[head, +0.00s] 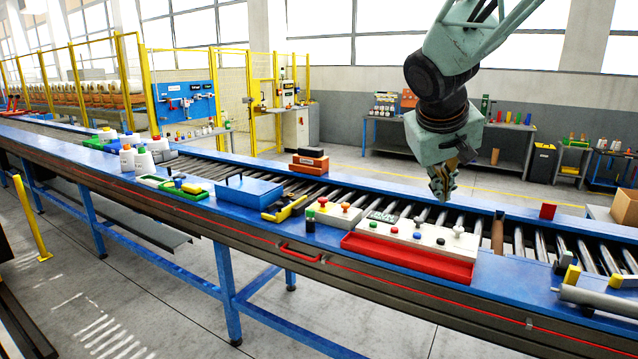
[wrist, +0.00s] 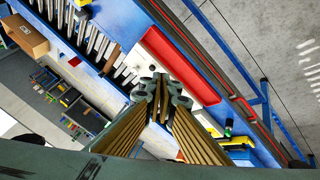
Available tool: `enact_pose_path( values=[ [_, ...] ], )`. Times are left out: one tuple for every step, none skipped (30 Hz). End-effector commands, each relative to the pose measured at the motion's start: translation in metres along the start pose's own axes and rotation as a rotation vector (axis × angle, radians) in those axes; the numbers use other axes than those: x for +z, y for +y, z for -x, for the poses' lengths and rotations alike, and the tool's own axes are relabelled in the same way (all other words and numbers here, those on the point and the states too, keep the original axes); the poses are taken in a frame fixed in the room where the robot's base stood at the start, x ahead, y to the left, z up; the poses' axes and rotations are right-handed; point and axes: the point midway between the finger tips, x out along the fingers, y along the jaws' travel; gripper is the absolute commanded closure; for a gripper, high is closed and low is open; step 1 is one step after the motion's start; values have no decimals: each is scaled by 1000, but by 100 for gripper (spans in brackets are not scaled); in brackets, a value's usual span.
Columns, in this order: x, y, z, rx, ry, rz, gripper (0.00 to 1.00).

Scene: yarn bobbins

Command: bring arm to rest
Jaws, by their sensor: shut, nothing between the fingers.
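My gripper (head: 443,192) hangs pointing down over the roller conveyor in the head view, behind the red tray. In the wrist view my gripper (wrist: 160,88) has its fingers together with nothing between them. Its fingertips are above the conveyor and touch nothing that I can see. My arm comes in from the top right of the head view, bent downward at the wrist.
A grey cylinder (head: 597,301) lies at right. The air around my gripper is clear.

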Motion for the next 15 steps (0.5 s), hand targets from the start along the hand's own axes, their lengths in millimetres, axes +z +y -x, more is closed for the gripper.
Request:
enact_pose_path(
  values=[
    [11, 0, 7, -4, -5, -7, 100],
    [16, 1, 12, -7, -7, -11, 100],
    [24, 1, 17, -11, -12, -16, 100],
    [30, 1, 21, -14, -16, -20, 100],
    [36, 1, 25, -17, -19, -22, 100],
    [44, 0, 30, -21, -25, -27, 100],
    [50, 0, 34, -24, -28, -31, 100],
    [55, 0, 38, -27, -31, -34, 100],
    [64, -1, 42, -32, -36, -38, 100],
    [69, -1, 46, -36, -39, -42, 100],
    [75, -1, 50, -39, -42, -45, 100],
    [84, -2, 54, -44, -48, -49, 100],
    [90, -3, 58, -48, -51, -53, 100],
    [96, -3, 61, -51, -54, -56, 100],
    [104, -4, 66, -56, -58, -60, 100]
  ],
)
